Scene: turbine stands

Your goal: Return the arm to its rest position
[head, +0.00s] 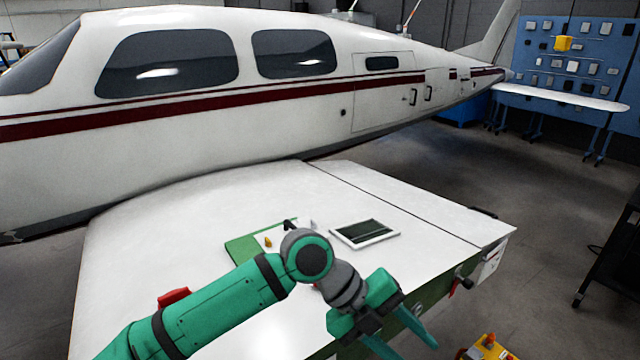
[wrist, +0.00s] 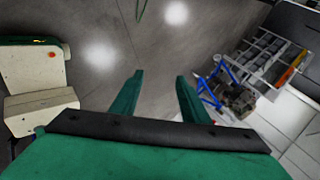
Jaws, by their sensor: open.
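My green gripper (head: 412,350) hangs over the right front edge of the white wing in the head view, with its two fingers pointing down and apart. The wrist view shows the same gripper (wrist: 160,78) open, with nothing between its fingers and bare grey floor beyond. My arm is bent, reaching from the lower left across the white wing (head: 150,240) to the gripper.
A tablet (head: 365,234) and a green mat (head: 243,250) with small items lie on the wing. A white aircraft (head: 200,125) stands behind. A yellow object (head: 487,348) is below right, a dark cart (head: 610,255) further right. A blue stand (wrist: 207,94) shows in the wrist view.

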